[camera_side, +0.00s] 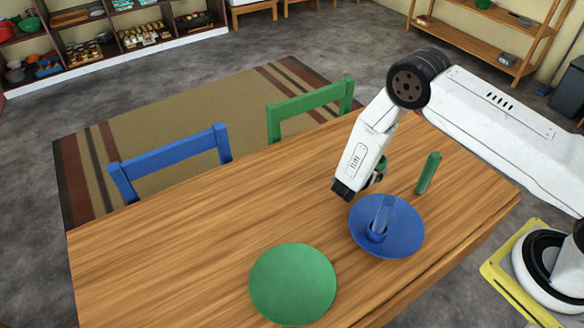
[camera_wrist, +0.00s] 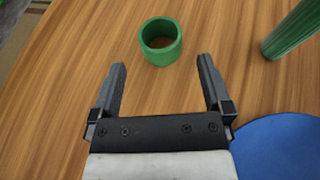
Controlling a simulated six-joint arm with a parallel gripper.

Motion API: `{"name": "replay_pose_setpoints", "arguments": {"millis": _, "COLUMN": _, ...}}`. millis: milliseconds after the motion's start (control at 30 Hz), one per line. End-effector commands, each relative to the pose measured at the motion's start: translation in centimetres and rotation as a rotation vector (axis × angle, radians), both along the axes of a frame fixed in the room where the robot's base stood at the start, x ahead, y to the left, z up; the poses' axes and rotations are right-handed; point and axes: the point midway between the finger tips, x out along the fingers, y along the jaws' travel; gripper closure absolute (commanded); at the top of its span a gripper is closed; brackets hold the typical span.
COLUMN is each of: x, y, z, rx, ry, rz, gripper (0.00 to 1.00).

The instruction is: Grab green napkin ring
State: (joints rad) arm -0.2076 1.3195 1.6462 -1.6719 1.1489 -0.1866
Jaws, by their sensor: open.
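The green napkin ring (camera_wrist: 149,48) stands on the wooden table just beyond my open fingertips in the wrist view, roughly centred between them. Its round opening faces up. In the side view the green ring (camera_side: 382,163) is mostly hidden behind my gripper (camera_side: 362,189). In the wrist view my gripper (camera_wrist: 160,75) is open, with its two dark fingers apart and nothing between them.
A blue plate (camera_side: 408,239) holds a blue ring with a blue upright piece (camera_side: 385,213) in it. A green upright cylinder (camera_side: 428,173) stands to the right of my gripper. A green plate (camera_side: 293,285) lies at the front. The table's left part is clear.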

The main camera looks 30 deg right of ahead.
Motion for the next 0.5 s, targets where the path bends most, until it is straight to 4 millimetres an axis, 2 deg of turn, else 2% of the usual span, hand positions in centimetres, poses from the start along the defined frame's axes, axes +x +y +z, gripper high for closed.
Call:
{"name": "replay_pose_setpoints", "arguments": {"millis": 267, "x": 0.2, "y": -0.2, "z": -0.3, "rx": -0.007, "ry": 0.001, "rz": 0.010, "gripper": 0.00}}
{"name": "replay_pose_setpoints", "arguments": {"millis": 500, "x": 0.8, "y": -1.8, "z": -1.0, "rx": -0.006, "ry": 0.002, "rz": 0.008, "gripper": 0.00}}
